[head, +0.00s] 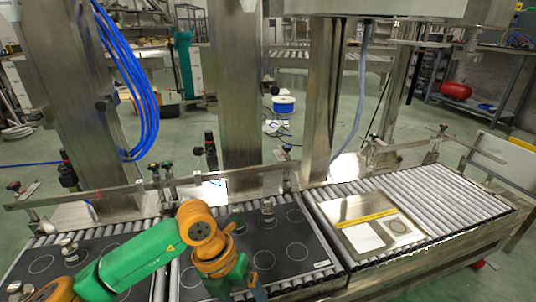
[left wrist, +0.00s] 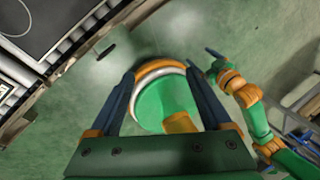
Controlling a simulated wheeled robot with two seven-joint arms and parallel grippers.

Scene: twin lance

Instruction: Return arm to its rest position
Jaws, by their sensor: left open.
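My left arm, green and orange, reaches in from the lower left in the head view, over the front of the conveyor. Its orange wrist bends down, and the left gripper (head: 258,292) is partly cut off at the bottom edge. In the left wrist view the left gripper (left wrist: 160,72) shows two dark fingers spread apart with nothing between them. It points down past the conveyor edge toward the floor and my own green and orange body. My right arm shows at the right of that view; its gripper (left wrist: 214,62) is small, and its finger opening is unclear.
The roller conveyor (head: 455,197) carries black panels with circle outlines (head: 290,250) and small metal cylinders (head: 268,211). A metal plate (head: 345,212) with a yellow strip lies to the right. Steel columns (head: 235,90) and a guide rail stand behind. Floor is open in front of the conveyor.

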